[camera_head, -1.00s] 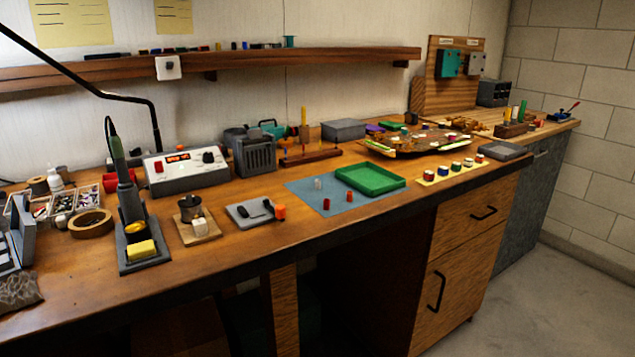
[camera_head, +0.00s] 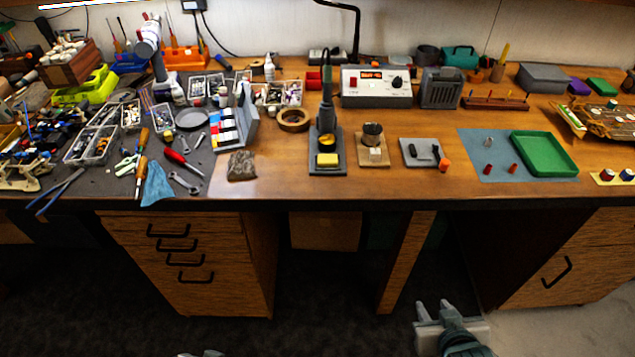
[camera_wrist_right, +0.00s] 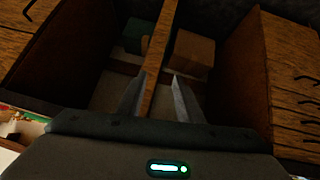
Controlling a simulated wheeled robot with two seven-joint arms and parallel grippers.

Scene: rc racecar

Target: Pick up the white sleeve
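A small whitish sleeve (camera_head: 488,142) stands on the blue mat (camera_head: 470,150) at the right of the bench, left of the green tray (camera_head: 543,154). Two small red sleeves, one (camera_head: 488,169) and another (camera_head: 513,168), are nearer the mat's front edge. My right gripper (camera_head: 434,308) is open and empty, low in front of the bench and well away from the mat. Its parted fingers also show in the right wrist view (camera_wrist_right: 159,76), facing the space under the bench. Only a tip of my left gripper (camera_head: 200,353) shows at the bottom edge.
Left of the mat are a grey pad (camera_head: 418,152) with an orange item, a pot on a wooden block (camera_head: 372,160) and a soldering iron stand (camera_head: 327,160). The bench's front edge (camera_head: 350,202) lies between my right gripper and the mat. Drawers flank the knee space.

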